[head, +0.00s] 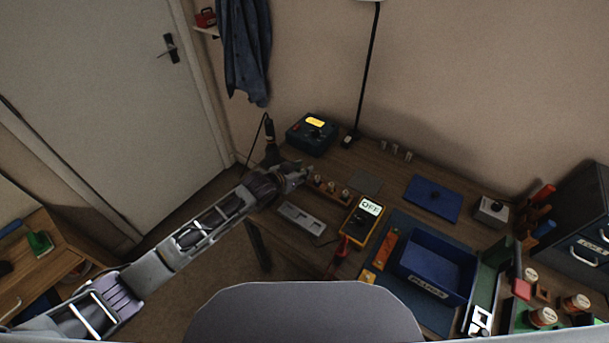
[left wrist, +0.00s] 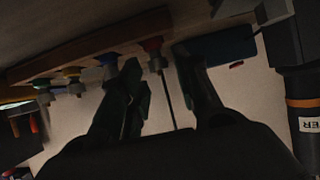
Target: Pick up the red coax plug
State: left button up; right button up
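The red coax plug (left wrist: 152,44) shows in the left wrist view, at the end of a wooden rack (left wrist: 100,47) that appears upside down there. Blue (left wrist: 107,60), yellow (left wrist: 73,74) and green (left wrist: 42,86) plugs sit along the same rack. My left gripper (left wrist: 158,62) is open, with the red plug in the gap between its fingertips; contact cannot be told. In the head view my left gripper (head: 303,174) is at the left end of the rack (head: 336,196), and I cannot make out the red plug there. My right gripper is out of view.
A yellow meter (head: 362,217) and a grey plate (head: 302,219) lie near the rack. A blue device (head: 311,134) stands behind it. A blue tray (head: 437,264) and spools (head: 543,317) are to the right. A soldering-type tool (head: 269,130) stands close behind my gripper.

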pick_arm(q)
grip_shut()
jog(key=shift+r, duration=0.15)
notch_tip(320, 180, up, 10)
dwell(0.7)
dwell(0.4)
